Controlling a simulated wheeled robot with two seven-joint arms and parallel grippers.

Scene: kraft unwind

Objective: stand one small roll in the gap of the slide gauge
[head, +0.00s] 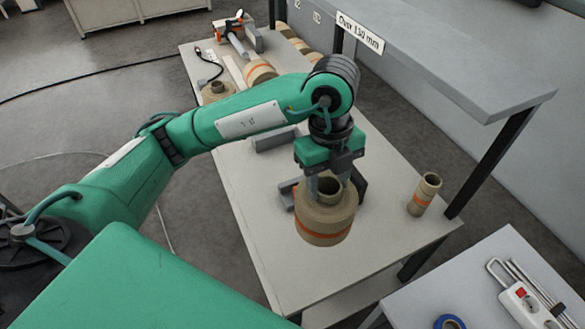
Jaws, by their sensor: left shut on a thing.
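My left gripper (323,181) is shut on a brown kraft roll (326,225) with an orange band. The roll hangs upright over the front part of the table, its open core facing up toward the gripper. Grey blocks (287,193) that look like parts of the slide gauge show on both sides behind the roll. The gauge's gap is mostly hidden by the roll and gripper, and I cannot tell whether the roll touches the table. A slim kraft roll (424,195) with an orange band stands at the table's right edge. My right gripper is not in view.
The table (262,222) is bare at left and front. A grey bar (275,138) lies behind the arm. More rolls (260,72) and an orange-handled tool (232,28) are at the far end. A shelf (440,48) overhangs the right side. A power strip (527,303) lies on another table.

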